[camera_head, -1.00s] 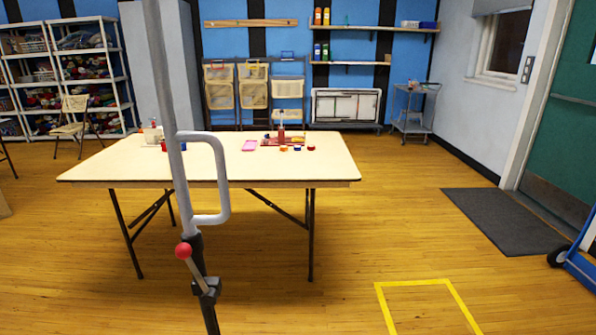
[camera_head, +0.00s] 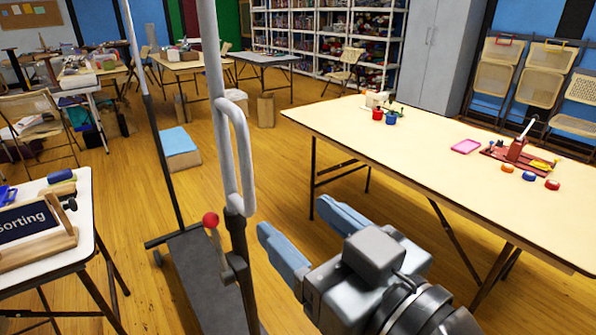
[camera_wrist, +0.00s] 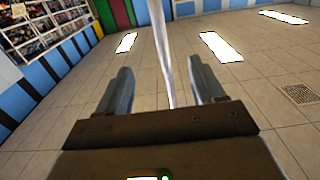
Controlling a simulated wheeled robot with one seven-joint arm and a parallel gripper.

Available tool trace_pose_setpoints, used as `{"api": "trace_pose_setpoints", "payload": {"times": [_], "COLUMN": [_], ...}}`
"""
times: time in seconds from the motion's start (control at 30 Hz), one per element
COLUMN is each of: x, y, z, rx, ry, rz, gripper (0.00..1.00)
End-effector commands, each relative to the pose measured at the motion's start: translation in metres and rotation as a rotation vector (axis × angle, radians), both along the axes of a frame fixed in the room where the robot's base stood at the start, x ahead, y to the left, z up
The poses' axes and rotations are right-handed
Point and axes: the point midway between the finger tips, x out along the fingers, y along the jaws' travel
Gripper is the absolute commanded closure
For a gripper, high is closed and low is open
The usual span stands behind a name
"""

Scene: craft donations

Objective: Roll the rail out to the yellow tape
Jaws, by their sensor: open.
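The rail is a tall grey post (camera_head: 215,60) with a looped side handle (camera_head: 238,150) and a red-knobbed lever (camera_head: 210,220). Its dark wheeled base (camera_head: 205,275) stands on the wood floor, with a second thin post (camera_head: 150,100) at the far end. My gripper (camera_head: 312,235) is open and empty, just right of the handle in the head view, its fingers pointing toward the rail. In the wrist view a pale upright bar (camera_wrist: 162,50) shows between the open fingers (camera_wrist: 162,88); contact cannot be told. The yellow tape is in neither current view.
A long cream table (camera_head: 430,160) with craft items stands close on the right. A small table (camera_head: 85,220) with a sorting sign (camera_head: 30,218) is near on the left. A blue-topped box (camera_head: 178,145) sits on the floor behind the rail. Open floor lies between.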

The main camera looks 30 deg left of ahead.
Motion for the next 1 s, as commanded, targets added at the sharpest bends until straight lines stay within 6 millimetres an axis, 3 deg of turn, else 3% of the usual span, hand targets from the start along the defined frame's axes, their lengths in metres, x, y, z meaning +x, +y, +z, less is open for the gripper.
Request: {"api": "trace_pose_setpoints", "payload": {"times": [0.7, 1.0], "x": [0.044, 0.053], "y": [0.103, 0.125], "z": [-0.001, -0.001], "rx": [0.001, 0.0], "ry": [0.001, 0.001], "rz": [-0.003, -0.004], "gripper": [0.32, 0.32]}}
